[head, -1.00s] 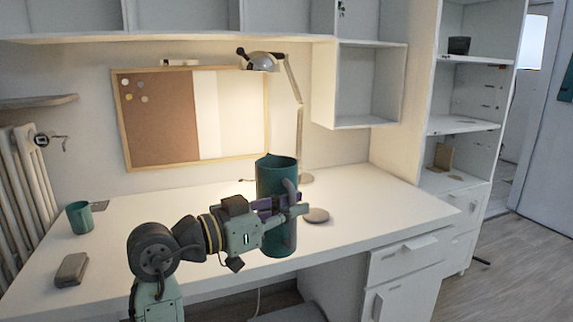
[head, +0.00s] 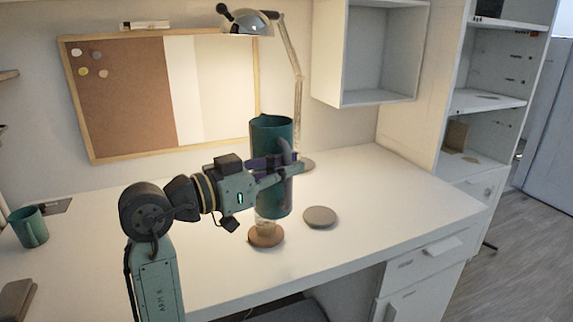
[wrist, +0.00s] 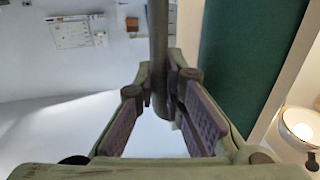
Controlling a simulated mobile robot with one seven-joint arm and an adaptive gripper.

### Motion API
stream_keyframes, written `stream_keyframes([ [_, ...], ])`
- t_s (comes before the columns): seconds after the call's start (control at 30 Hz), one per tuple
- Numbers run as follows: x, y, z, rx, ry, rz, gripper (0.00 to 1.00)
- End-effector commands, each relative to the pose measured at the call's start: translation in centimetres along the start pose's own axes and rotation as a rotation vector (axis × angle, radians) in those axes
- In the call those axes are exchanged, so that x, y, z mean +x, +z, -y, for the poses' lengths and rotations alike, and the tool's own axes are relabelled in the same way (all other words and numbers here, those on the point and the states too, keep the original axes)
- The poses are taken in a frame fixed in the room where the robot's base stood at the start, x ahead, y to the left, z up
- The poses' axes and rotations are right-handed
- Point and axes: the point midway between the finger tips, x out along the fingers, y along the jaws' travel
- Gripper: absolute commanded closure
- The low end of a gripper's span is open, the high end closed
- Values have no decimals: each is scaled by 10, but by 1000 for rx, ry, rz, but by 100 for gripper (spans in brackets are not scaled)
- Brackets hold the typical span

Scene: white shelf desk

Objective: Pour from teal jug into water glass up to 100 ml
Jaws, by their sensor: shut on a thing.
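The teal jug (head: 270,135) is upright in the head view, with its base above the desk. My gripper (head: 287,170) is shut on its handle at the jug's right side; the handle (wrist: 158,45) runs between the fingers in the wrist view. The jug's teal wall (wrist: 245,70) fills the right of that view. A clear glass (head: 265,224) stands on a round brown coaster (head: 266,240), just below the jug's lower left. Its upper part is hidden behind the jug and gripper. I cannot see its liquid level or the jug's contents.
A grey round disc (head: 320,217) lies on the white desk (head: 400,205) right of the coaster. A teal cup (head: 28,228) and a grey block (head: 15,300) are at the left. A lamp (head: 250,25) stands behind the jug. The desk's right side is clear.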

Motion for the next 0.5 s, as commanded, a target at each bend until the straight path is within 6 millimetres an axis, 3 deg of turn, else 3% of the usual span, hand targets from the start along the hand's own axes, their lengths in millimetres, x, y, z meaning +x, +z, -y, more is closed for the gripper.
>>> stream_keyframes([
  [0.17, -1, 0, 0, -2, 4, 3, 100],
  [0.5, -3, 16, -9, -222, 5, 47, 100],
])
